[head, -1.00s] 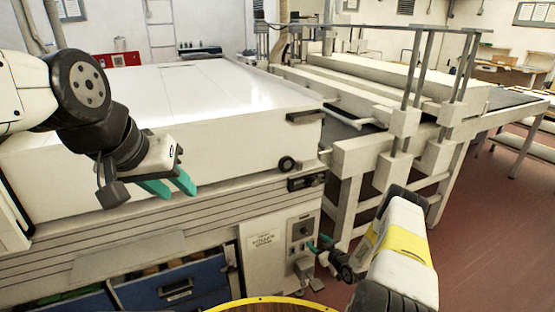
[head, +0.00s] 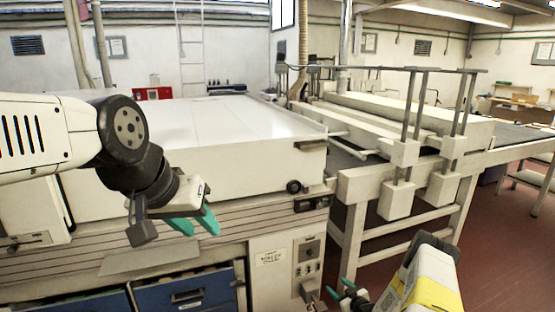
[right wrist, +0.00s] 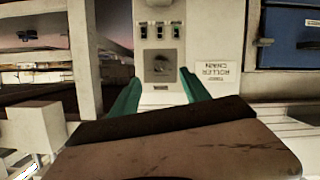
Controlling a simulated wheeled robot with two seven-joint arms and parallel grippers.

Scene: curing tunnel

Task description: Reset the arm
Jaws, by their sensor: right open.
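My left gripper (head: 202,230) hangs in front of the white machine housing (head: 240,170) in the head view. Its two teal fingers are apart with nothing between them. My right gripper (head: 344,290) is low at the bottom of the head view, beside the grey control panel (head: 308,252). In the right wrist view my right gripper (right wrist: 158,92) has its teal fingers spread wide and empty. The panel with its round knob (right wrist: 161,66) shows beyond the fingers; I cannot tell that they touch it.
A label reading "roller chain" (right wrist: 215,72) is beside the panel. Blue drawers (head: 185,294) are under the housing. White posts and a conveyor frame (head: 405,195) stand at the right. Red floor (head: 500,235) is open at the far right.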

